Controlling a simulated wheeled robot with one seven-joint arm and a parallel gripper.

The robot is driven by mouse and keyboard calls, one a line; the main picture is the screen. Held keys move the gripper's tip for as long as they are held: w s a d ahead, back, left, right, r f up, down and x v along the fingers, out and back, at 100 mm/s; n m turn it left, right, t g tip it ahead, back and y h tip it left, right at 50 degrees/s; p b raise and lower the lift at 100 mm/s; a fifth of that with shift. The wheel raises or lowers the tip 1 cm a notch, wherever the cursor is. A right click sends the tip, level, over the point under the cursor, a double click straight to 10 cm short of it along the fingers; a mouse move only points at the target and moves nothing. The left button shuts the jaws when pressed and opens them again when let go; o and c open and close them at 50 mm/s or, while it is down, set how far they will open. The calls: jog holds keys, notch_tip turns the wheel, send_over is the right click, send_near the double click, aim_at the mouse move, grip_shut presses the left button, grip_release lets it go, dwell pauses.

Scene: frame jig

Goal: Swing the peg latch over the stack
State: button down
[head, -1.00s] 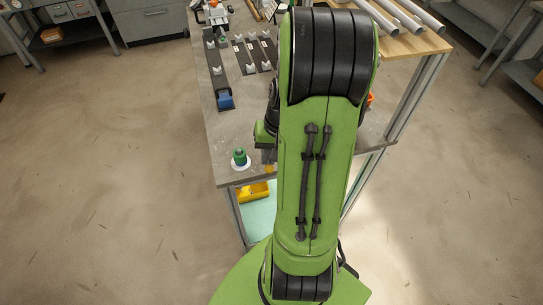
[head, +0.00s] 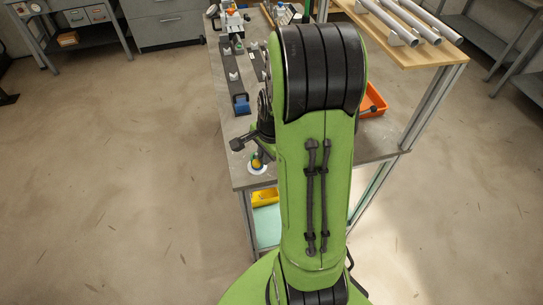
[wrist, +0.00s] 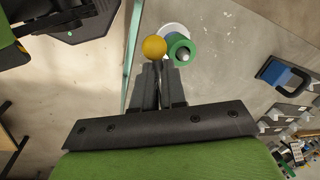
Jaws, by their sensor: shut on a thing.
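The stack stands on a white round base (wrist: 176,29) near the table's front edge. In the wrist view a green ring (wrist: 182,43) sits around a grey peg end, with a blue part partly hidden beside it. A yellow ball knob (wrist: 154,47), apparently the latch's, lies just left of the green ring and overlaps the base in view. My gripper (wrist: 158,84) is shut on the knob's thin stem, mostly hidden between the fingers. In the head view the stack (head: 257,163) shows small with yellow against it; my arm hides most of the gripper. Contact between latch and stack cannot be told.
A dark strip with a blue block (head: 240,103) lies farther back on the table; the block also shows in the wrist view (wrist: 272,71). An orange bin (head: 373,99) is at right. A yellow bin (head: 265,198) sits on the lower shelf. The table around the stack is bare.

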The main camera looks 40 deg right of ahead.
jog(key=w+m, duration=0.2)
jog(key=m, duration=0.1)
jog(key=shift+w+h, duration=0.1)
jog(key=shift+h, duration=0.2)
jog(key=shift+w+d+m, duration=0.3)
jog(key=shift+w+m, duration=0.3)
jog(key=shift+m, duration=0.7)
jog(key=shift+r+h, duration=0.1)
jog(key=shift+h, duration=0.2)
jog(key=c, duration=1.2)
grip_release()
jog(key=p+v, duration=0.3)
jog(key=v, duration=1.2)
jog(key=shift+r, duration=0.4)
jog(key=shift+w, duration=0.1)
